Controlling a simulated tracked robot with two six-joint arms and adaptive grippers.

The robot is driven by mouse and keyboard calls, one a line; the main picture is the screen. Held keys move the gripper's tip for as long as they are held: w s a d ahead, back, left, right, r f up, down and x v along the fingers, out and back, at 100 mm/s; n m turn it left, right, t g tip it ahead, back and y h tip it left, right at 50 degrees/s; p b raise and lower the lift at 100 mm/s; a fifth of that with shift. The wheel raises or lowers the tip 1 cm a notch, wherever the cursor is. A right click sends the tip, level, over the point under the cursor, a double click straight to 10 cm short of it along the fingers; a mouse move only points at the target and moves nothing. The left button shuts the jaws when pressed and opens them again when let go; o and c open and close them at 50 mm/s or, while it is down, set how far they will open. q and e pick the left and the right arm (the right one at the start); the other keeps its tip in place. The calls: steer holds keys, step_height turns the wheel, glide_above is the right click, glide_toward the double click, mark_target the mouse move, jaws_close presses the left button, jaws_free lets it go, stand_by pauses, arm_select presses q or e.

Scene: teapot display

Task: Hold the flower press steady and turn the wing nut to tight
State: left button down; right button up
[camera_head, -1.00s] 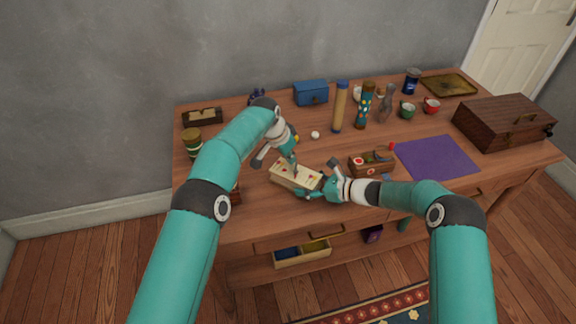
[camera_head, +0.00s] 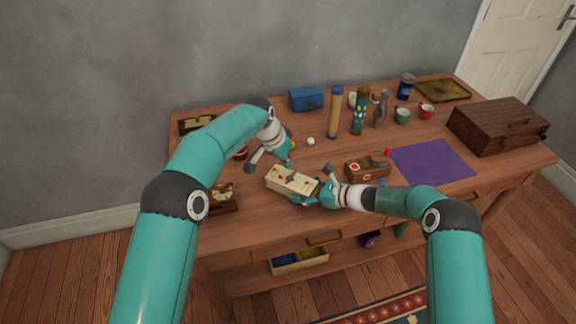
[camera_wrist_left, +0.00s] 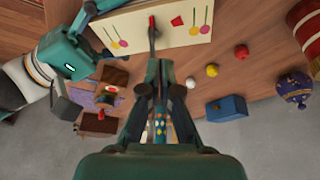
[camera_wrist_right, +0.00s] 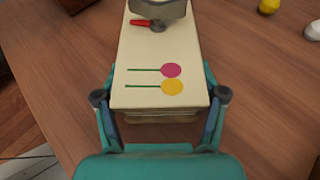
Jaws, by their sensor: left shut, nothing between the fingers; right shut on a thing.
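The flower press (camera_head: 292,181) is a cream block with painted flowers, lying near the front of the table. My right gripper (camera_head: 322,192) is shut across its right end, with a finger on each side in the right wrist view (camera_wrist_right: 160,97). My left gripper (camera_head: 287,161) is shut and empty, just over the press. Its fingertips (camera_wrist_left: 153,48) point at the nut; I cannot tell whether they touch it. A grey part hides some of the nut in the right wrist view.
A wooden box (camera_head: 367,169) stands right of the press, with a purple cloth (camera_head: 432,161) beyond. A small white ball (camera_head: 311,141) and upright tubes (camera_head: 334,113) stand behind. An open dark box (camera_head: 222,197) sits to the left. The table's front edge is close.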

mark_target(291, 173)
arm_select(q)
steer(key=v, duration=0.6)
steer(key=shift+r, duration=0.35)
steer(key=c, duration=1.8)
jaws_free()
steer(key=shift+s+a+r, duration=0.15)
steer(key=shift+a+r, duration=0.1)
steer(key=shift+r, duration=0.1)
steer(key=o, duration=0.3)
steer(key=shift+s+r, duration=0.15)
steer(key=shift+r, duration=0.05)
steer(key=shift+o, duration=0.9)
steer(key=shift+s, duration=0.25)
steer(key=shift+n, duration=0.3)
steer(key=x, duration=1.2)
steer(key=shift+s+d+f, duration=0.2)
steer(key=shift+s, duration=0.1)
jaws_close()
